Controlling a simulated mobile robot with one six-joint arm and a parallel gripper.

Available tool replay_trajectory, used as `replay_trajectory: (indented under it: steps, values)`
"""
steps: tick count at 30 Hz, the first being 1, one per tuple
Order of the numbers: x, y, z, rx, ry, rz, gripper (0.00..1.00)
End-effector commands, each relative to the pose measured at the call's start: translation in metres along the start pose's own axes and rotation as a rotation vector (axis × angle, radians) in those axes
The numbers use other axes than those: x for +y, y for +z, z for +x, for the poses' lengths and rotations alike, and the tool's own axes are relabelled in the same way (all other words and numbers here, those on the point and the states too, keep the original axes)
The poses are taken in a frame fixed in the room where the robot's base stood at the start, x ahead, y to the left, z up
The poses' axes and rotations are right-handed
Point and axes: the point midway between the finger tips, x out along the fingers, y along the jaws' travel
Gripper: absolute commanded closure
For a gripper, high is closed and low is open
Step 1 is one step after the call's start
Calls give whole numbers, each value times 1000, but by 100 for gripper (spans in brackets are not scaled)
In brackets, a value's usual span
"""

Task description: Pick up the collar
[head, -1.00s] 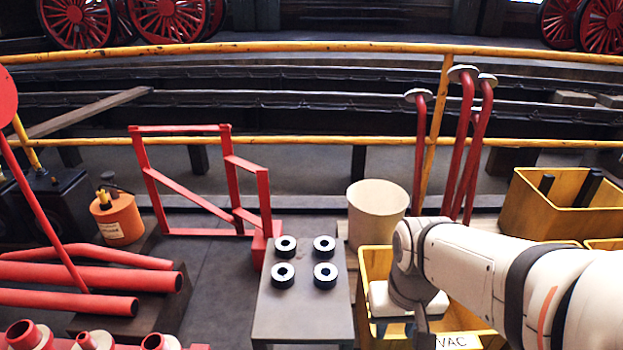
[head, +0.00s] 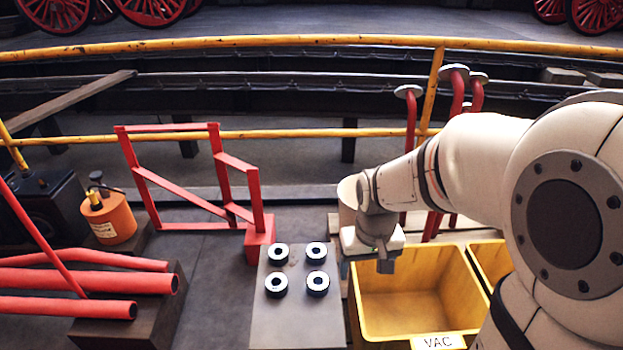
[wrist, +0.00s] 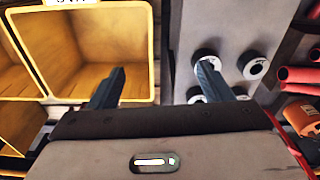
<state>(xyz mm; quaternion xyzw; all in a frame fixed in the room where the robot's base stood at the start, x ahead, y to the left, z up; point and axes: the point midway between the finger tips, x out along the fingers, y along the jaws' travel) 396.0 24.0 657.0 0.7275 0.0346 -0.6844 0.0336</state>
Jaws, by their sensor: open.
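Several black collars with pale ring faces stand in a square group on a small grey table (head: 298,328). They are a back left collar (head: 278,254), a back right collar (head: 316,252), a front left collar (head: 276,285) and a front right collar (head: 318,284). My gripper (head: 367,266) is open and empty, to the right of the group, near the table's right edge and the yellow bin. In the wrist view my gripper (wrist: 162,72) has its fingers spread, and the right finger partly covers a collar (wrist: 206,56). Another collar (wrist: 252,66) shows clear of the fingers.
A yellow bin (head: 405,322) labelled VAC stands right of the table, with another yellow bin beyond.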

Motion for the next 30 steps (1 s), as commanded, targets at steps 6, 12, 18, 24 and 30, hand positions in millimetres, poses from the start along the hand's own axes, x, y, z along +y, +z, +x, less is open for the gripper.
replay_trajectory:
  steps: [6, 12, 18, 24, 30]
  values:
    - [-19, -75, -24, -28, -4, -96, 27]
    - [-40, -125, -8, -44, -7, -181, 27]
    - [-61, -150, 22, -57, -9, -252, 27]
    - [-72, -156, 45, -61, -10, -290, 27]
    - [-74, -156, 68, -63, -11, -299, 27]
